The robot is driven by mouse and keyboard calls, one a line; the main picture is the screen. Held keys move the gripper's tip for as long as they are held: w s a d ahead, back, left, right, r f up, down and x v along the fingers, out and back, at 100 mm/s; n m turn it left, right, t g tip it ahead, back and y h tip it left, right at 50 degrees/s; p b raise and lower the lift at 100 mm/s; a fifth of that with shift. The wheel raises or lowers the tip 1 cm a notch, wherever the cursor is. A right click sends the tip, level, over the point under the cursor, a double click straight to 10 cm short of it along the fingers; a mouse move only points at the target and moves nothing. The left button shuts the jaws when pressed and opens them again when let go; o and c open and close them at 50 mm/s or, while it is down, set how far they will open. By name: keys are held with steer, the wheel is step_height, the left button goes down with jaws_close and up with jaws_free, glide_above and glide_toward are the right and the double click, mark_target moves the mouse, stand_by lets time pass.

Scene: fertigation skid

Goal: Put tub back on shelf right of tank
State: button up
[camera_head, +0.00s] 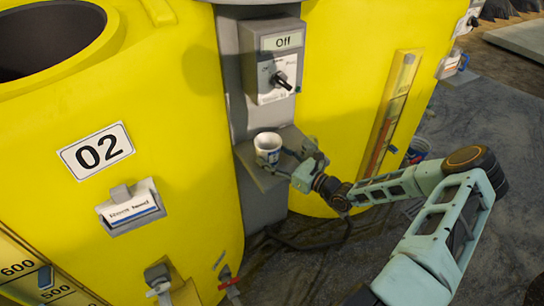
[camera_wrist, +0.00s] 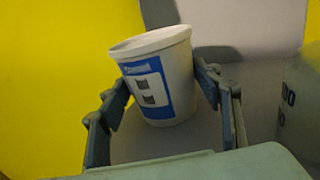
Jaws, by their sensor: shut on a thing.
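The tub (camera_head: 267,148) is a small white cup-like container with a blue label. It is at a grey shelf (camera_head: 262,178) between two yellow tanks, just right of the tank marked 02 (camera_head: 196,180). My gripper (camera_head: 284,158) reaches in from the right and is shut on the tub. In the wrist view the tub (camera_wrist: 158,80) sits between the two fingers (camera_wrist: 165,95), tilted in the picture. Whether its base touches the shelf cannot be told.
A grey control box (camera_head: 272,62) marked Off, with a black knob, is on the column above the shelf. A second yellow tank (camera_head: 335,60) with a level gauge (camera_head: 393,110) stands right of the shelf. Another pale container (camera_wrist: 298,100) shows at the wrist view's right edge.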

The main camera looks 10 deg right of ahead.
steer(key=o, duration=1.5)
steer(key=v, duration=1.2)
steer(key=shift+p, duration=0.35)
steer(key=shift+r, duration=0.1)
